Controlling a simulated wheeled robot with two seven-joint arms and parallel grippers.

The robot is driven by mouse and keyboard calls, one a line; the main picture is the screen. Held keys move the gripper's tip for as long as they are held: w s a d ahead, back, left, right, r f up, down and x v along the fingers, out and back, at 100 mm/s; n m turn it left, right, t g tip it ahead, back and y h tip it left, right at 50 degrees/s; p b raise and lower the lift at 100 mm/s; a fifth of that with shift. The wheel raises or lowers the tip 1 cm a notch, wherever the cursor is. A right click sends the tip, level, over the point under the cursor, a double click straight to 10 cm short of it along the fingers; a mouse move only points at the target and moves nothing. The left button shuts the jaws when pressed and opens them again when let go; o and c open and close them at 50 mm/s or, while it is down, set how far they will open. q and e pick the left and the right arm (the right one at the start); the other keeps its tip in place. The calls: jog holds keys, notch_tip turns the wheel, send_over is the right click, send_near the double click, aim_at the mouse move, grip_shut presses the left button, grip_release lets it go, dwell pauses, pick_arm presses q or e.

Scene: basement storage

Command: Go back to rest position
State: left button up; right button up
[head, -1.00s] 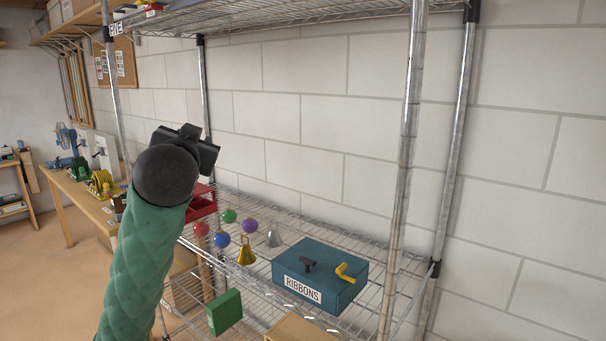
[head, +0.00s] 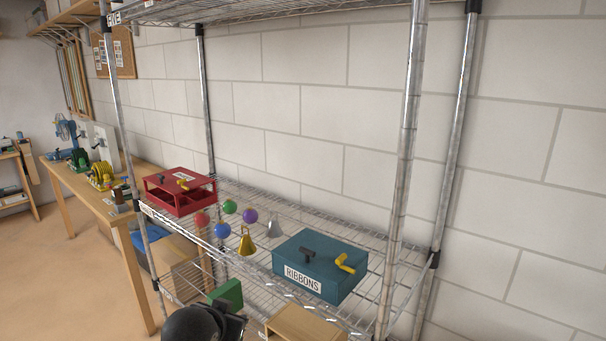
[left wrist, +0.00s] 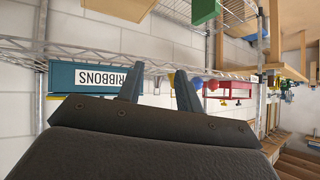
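My left gripper shows in the left wrist view (left wrist: 159,72) with its two dark fingers apart and nothing between them. In the head view its dark wrist (head: 195,323) is at the bottom edge, in front of the wire shelf and below the shelf level with the boxes. The fingertips are not clear there. My right gripper is in neither view.
The wire shelf (head: 300,215) holds a red compartment box (head: 180,192), several coloured baubles, a gold bell (head: 246,242), a silver bell (head: 273,226) and a teal RIBBONS box (head: 318,266). A green box (head: 227,294) is lower. A workbench (head: 75,180) stands left.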

pick_arm(q)
jog(key=s+d+f+n+g, duration=0.1)
jog(key=s+f+g, duration=0.7)
jog(key=s+f, duration=2)
jog(key=s+d, duration=0.1)
jog(key=s, duration=0.2)
jog(key=shift+s+f+p, duration=0.25)
jog(key=shift+f+p, duration=0.05)
jog(key=shift+f, duration=0.05)
dwell(1.1)
